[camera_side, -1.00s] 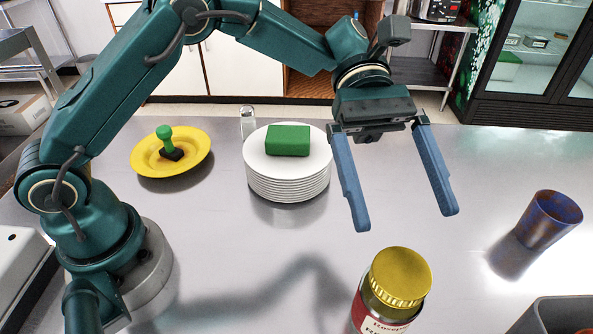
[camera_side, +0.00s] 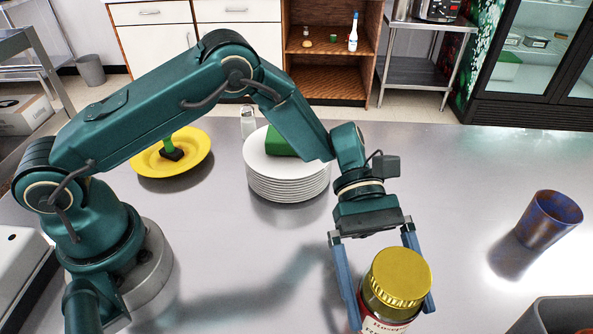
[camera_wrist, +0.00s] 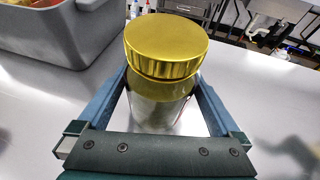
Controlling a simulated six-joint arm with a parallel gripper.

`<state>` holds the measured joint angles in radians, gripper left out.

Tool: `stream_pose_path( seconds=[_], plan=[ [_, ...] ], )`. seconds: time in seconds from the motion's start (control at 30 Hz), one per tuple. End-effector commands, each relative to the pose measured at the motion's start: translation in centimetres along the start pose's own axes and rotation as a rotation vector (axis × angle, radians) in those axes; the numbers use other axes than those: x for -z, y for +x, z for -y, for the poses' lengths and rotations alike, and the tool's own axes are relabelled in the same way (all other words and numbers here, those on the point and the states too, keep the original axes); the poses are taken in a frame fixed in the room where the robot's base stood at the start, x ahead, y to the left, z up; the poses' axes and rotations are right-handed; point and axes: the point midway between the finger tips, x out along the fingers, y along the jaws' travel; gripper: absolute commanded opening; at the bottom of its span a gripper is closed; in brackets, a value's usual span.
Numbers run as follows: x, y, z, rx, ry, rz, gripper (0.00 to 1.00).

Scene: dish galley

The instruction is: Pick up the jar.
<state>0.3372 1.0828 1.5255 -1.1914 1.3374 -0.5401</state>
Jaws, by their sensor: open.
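The jar (camera_side: 389,296) has a gold lid and a red and white label, and stands upright at the front of the steel table in the side view. Its lower part is cut off by the picture edge. My gripper (camera_side: 391,306) is open, with one blue finger on each side of the jar. In the wrist view the jar (camera_wrist: 160,85) stands between the two fingers of my gripper (camera_wrist: 163,92), its lid toward the far end. I cannot tell whether either finger touches the glass. The fingertips are partly hidden behind the jar.
A stack of white plates (camera_side: 288,188) with a green sponge (camera_side: 280,142) stands behind, beside a yellow plate (camera_side: 197,160) holding a green-handled brush. A blue cup (camera_side: 548,220) stands at right. A grey bin (camera_side: 560,307) sits at front right, also in the wrist view (camera_wrist: 75,40).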

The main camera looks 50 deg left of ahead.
Motion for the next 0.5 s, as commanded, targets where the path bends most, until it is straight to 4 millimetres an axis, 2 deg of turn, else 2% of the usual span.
stream_pose_path(
  seconds=[0.27, 0.3, 0.37, 0.5],
  plan=[
    [0.0, 0.26, 0.02, 0.0, 0.0, 0.0, 1.0],
    [0.0, 0.25, 0.01, 0.0, 0.0, 0.0, 0.85],
    [0.0, 0.25, 0.01, 0.0, 0.0, 0.0, 0.62],
    [0.0, 0.23, 0.02, 0.0, 0.0, 0.0, 0.08]
  ],
)
